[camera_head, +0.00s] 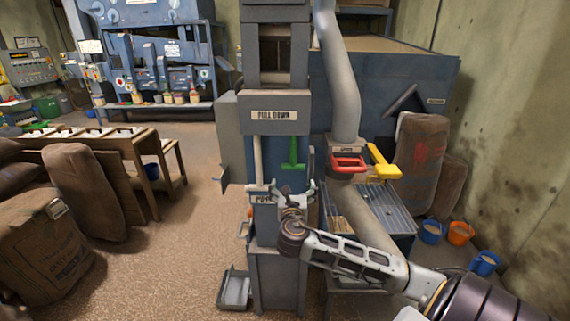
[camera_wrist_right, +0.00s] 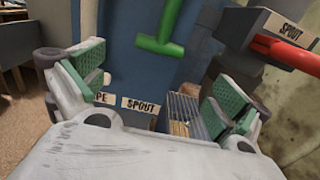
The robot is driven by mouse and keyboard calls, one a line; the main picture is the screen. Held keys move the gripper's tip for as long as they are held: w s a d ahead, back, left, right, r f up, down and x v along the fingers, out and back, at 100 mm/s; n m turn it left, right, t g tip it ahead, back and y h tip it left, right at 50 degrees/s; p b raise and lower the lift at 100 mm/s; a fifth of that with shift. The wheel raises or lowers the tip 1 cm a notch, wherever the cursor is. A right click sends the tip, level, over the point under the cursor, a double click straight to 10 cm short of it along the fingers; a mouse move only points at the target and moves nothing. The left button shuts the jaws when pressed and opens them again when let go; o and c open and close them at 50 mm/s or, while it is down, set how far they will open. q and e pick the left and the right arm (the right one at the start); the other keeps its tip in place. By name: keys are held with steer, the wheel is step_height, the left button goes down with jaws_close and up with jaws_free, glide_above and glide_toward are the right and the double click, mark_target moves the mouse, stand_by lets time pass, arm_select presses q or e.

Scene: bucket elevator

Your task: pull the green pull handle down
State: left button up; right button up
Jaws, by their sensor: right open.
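The green pull handle (camera_head: 293,154) is an upside-down T shape on the front of the blue-grey elevator column, under a "PULL DOWN" label (camera_head: 274,115). In the right wrist view the green pull handle (camera_wrist_right: 164,38) shows at the top, ahead of the fingers. My right gripper (camera_head: 286,191) is just below the green handle and apart from it. In the right wrist view my right gripper (camera_wrist_right: 155,85) has its two green-padded fingers spread wide with nothing between them. My left gripper is not in view.
A red handle (camera_head: 348,163) and a yellow handle (camera_head: 382,162) stick out right of the column, by a grey pipe (camera_head: 344,80). A small grey tray (camera_head: 235,289) is at the column's foot. Brown sacks (camera_head: 84,188) stand left; open floor lies between.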

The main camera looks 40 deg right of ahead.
mark_target(293, 168)
steer(key=shift+p+x, duration=0.65)
steer(key=shift+x, duration=4.75)
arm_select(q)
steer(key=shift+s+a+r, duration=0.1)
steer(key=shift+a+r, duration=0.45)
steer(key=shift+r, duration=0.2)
arm_select(e)
steer(key=shift+x, duration=1.4)
steer(key=shift+a+r, duration=0.1)
